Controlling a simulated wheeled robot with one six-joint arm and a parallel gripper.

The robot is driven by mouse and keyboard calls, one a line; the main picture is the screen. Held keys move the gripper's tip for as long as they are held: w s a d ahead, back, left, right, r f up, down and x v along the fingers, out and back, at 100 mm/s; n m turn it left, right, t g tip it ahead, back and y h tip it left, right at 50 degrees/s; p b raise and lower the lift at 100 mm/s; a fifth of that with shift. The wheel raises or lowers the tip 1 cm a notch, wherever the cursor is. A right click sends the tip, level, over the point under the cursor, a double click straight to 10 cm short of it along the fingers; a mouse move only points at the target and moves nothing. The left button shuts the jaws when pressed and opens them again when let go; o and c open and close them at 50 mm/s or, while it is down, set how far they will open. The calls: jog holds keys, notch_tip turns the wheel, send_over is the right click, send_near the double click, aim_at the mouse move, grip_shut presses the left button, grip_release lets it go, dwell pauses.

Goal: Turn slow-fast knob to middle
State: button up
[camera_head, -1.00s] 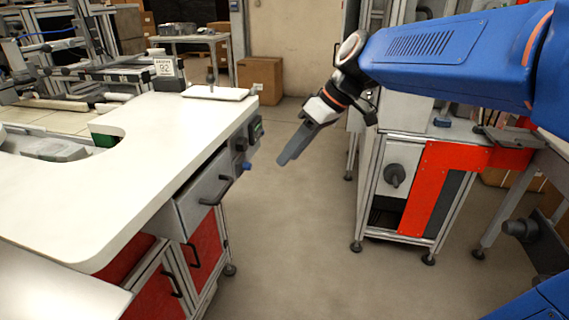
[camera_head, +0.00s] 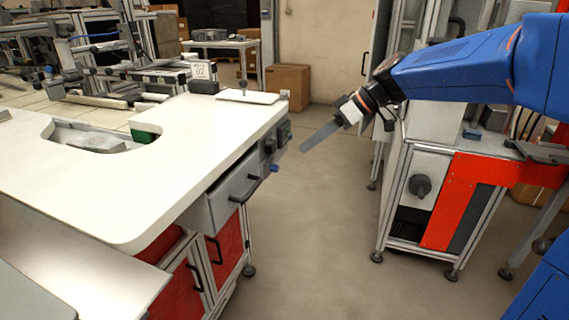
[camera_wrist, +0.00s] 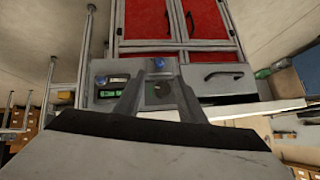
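The control panel (camera_head: 277,141) is on the end face of the white worktable and carries a dark round knob (camera_head: 268,147), a blue knob (camera_head: 275,168) and a small green display. In the wrist view the dark knob (camera_wrist: 161,91) shows between my two fingers, with the blue knob (camera_wrist: 158,64) just above it. No slow-fast label can be read, and the dark knob's setting cannot be made out. My gripper (camera_head: 303,149) is just right of the panel, apart from it, with its fingers pointing toward it. The wrist view shows its fingers (camera_wrist: 160,94) spread and empty.
The white worktable (camera_head: 150,180) fills the left, with a drawer handle (camera_head: 247,190) beside the panel. A machine with a red panel (camera_head: 460,200) and another dark knob (camera_head: 420,186) stands at right. Open floor (camera_head: 310,240) lies between them.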

aim_at(278, 167)
jog(key=x, duration=1.1)
grip_shut()
